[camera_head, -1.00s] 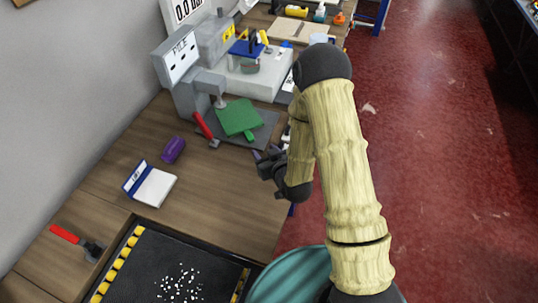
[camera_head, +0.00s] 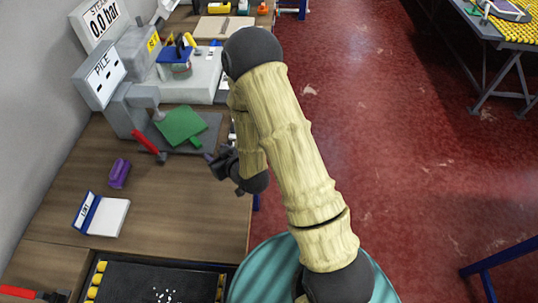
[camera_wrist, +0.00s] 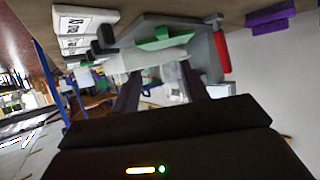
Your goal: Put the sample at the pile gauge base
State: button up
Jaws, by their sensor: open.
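The pile gauge (camera_head: 115,90) is a grey machine labelled PILE at the left back of the bench, with a dark flat base (camera_head: 210,135). The green sample (camera_head: 181,126) lies flat on that base under the gauge's foot, with a small tab toward the front. In the wrist view the green sample (camera_wrist: 165,40) shows beyond my fingers, on the gauge. My gripper (camera_head: 222,163) is open and empty, beside the front right corner of the base and apart from the sample.
A red-handled tool (camera_head: 147,144) lies beside the gauge base. A purple block (camera_head: 119,173) and a white pad labelled LINT (camera_head: 104,216) lie nearer on the bench. A black tray (camera_head: 135,280) with white bits is at the front.

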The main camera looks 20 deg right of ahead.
jog(key=s+d+r+m+g+h, duration=0.2)
jog(key=s+d+r+g+h, duration=0.2)
jog(key=d+r, duration=0.4)
jog(key=s+d+r+m+g+h, duration=0.1)
jog(key=s+d+r+m+g, duration=0.2)
jog(key=s, duration=0.9)
jog(key=d+r+g, duration=0.2)
jog(key=d, duration=0.2)
jog(key=shift+s+d+r, duration=0.15)
jog(key=shift+s+r, duration=0.1)
jog(key=shift+r, duration=0.1)
jog(key=shift+s, duration=0.1)
